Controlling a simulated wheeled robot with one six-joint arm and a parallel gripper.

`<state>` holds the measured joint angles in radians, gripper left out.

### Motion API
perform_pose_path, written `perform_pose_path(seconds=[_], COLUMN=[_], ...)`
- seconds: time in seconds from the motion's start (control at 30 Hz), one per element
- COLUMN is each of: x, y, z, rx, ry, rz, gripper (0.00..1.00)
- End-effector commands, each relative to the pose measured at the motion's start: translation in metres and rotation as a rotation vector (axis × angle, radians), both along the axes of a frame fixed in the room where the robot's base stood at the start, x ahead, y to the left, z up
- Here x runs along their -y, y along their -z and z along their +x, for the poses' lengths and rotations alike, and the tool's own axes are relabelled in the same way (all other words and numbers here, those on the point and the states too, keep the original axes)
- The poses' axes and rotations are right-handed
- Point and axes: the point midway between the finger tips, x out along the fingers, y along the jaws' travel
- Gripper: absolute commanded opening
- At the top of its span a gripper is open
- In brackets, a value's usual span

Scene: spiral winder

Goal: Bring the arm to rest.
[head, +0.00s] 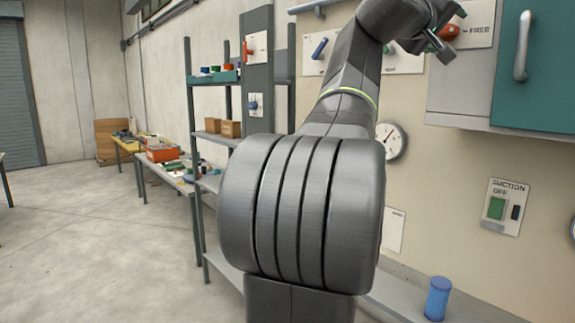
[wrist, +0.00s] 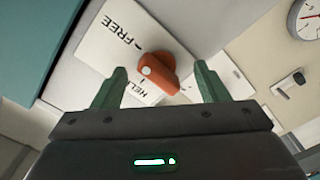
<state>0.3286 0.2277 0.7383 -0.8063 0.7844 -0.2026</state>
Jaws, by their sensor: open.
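My arm rises through the middle of the head view and bends to the upper right. My gripper (head: 440,42) is at its end, in front of a white plate with an orange-red knob (head: 449,32). In the wrist view my gripper (wrist: 158,88) has its two green fingers apart. The orange-red knob (wrist: 158,72) shows between and beyond them. I cannot tell whether the fingers touch it. The plate (wrist: 105,45) carries the words FREE and, partly hidden, HELD. Nothing is seen held.
A teal cabinet door (head: 540,75) with a handle is right of my gripper. A pressure gauge (head: 390,140) and a SUCTION OFF panel (head: 503,206) are on the wall. A blue cylinder (head: 437,298) stands on a low ledge. Shelves (head: 215,135) stand left; the floor (head: 90,240) there is clear.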

Motion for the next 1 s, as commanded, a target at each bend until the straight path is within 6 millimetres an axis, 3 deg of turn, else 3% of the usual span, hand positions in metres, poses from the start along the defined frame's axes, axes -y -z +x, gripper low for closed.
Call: perform_pose_path(seconds=[0.6,1.0], x=[0.0002,-0.0001], y=[-0.0013,0.0003], z=[-0.0003,-0.0001], rx=[-0.433,-0.556], ry=[0.000,-0.001], rz=[-0.369,-0.474], gripper=[0.67,0.67])
